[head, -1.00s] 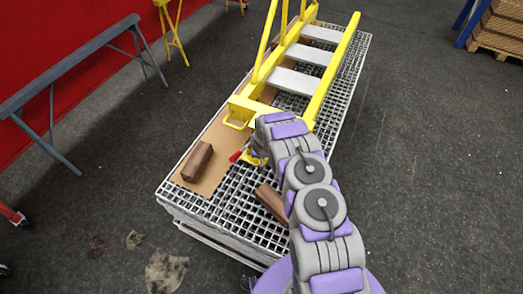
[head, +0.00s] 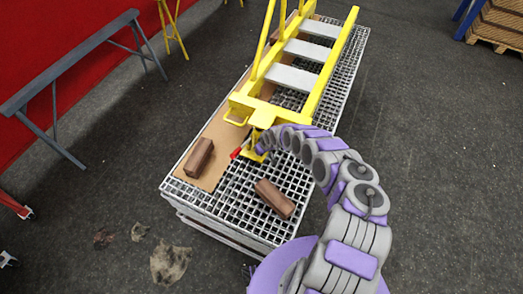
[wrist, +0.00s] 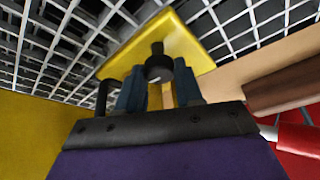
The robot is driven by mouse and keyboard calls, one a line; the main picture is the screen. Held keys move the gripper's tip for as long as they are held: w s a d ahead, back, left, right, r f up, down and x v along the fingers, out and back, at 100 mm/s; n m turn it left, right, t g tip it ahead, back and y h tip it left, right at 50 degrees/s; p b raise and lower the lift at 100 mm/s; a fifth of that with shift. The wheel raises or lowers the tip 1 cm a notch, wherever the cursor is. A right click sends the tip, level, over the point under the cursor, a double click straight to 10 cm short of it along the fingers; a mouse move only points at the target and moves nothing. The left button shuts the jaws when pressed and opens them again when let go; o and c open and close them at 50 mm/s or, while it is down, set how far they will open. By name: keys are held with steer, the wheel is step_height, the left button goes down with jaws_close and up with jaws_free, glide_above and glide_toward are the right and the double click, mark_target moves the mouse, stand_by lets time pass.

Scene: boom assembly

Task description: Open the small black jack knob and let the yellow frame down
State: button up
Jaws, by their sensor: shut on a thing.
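The yellow frame (head: 265,112) with grey steps lies along the grating, its near end above a small yellow jack (head: 255,153). A red handle (head: 238,152) sticks out to the jack's left. In the wrist view the jack's yellow plate (wrist: 190,50) fills the upper middle, with the small black knob (wrist: 158,68) in front of it. My gripper (wrist: 159,92) has its two blue-grey fingers either side of the knob and is shut on it. In the head view my gripper (head: 264,146) reaches the jack from the right; its fingertips are too small to make out.
A brown board (head: 215,135) lies under the left side. Open floor (head: 440,170) is on the right.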

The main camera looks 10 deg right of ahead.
steer(key=shift+d+n, duration=0.1)
steer(key=shift+n, duration=0.2)
stand_by(0.4)
steer(key=o, duration=1)
steer(key=p+v, duration=0.7)
steer(key=v, duration=1)
steer(key=shift+d, duration=0.2)
steer(key=shift+w, duration=0.1)
